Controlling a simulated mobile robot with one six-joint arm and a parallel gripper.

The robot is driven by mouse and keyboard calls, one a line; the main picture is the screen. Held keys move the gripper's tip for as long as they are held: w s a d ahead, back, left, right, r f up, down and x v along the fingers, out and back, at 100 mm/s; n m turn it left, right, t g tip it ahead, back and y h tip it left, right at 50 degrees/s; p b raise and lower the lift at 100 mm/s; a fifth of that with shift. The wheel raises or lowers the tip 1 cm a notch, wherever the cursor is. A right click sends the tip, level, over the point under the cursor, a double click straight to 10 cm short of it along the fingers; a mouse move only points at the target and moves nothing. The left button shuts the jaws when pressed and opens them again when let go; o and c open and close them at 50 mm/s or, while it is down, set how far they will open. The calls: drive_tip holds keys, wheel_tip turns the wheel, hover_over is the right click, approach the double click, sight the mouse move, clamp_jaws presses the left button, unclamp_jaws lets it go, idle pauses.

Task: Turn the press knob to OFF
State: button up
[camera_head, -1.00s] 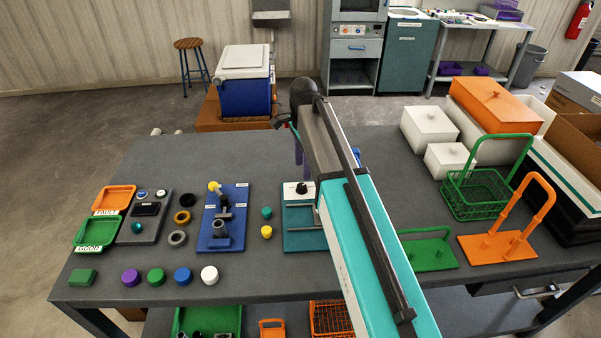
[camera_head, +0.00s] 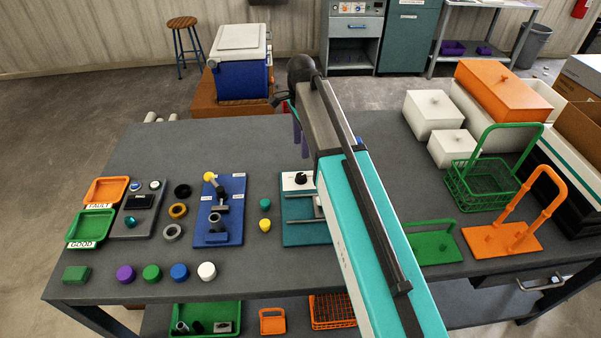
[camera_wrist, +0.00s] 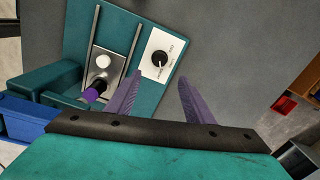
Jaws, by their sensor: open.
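The press is a teal plate (camera_head: 300,235) with a white knob panel (camera_head: 289,182) at its far end, partly hidden by my arm in the head view. The small black knob (camera_head: 300,178) sits on that panel. In the wrist view the knob (camera_wrist: 159,58) shows with a light pointer mark and small labels around it, too small to read surely. My gripper (camera_wrist: 161,79) is open, with two purple fingers apart and nothing between them. In that picture the knob lies just beyond the fingertips, nearer the left finger. The fingers also show beyond the press in the head view (camera_head: 298,136).
A blue fixture board (camera_head: 226,230) stands left of the press, with a green cap (camera_head: 265,204) and a yellow cap (camera_head: 264,225) between. Green and orange racks (camera_head: 520,238) stand to the right. The table beyond the press is bare.

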sight(301, 175)
drive_tip(key=shift+f+p, duration=2.45)
drive_tip(key=shift+f, duration=4.35)
drive_tip(key=c, duration=1)
drive_tip(key=shift+c, duration=0.2)
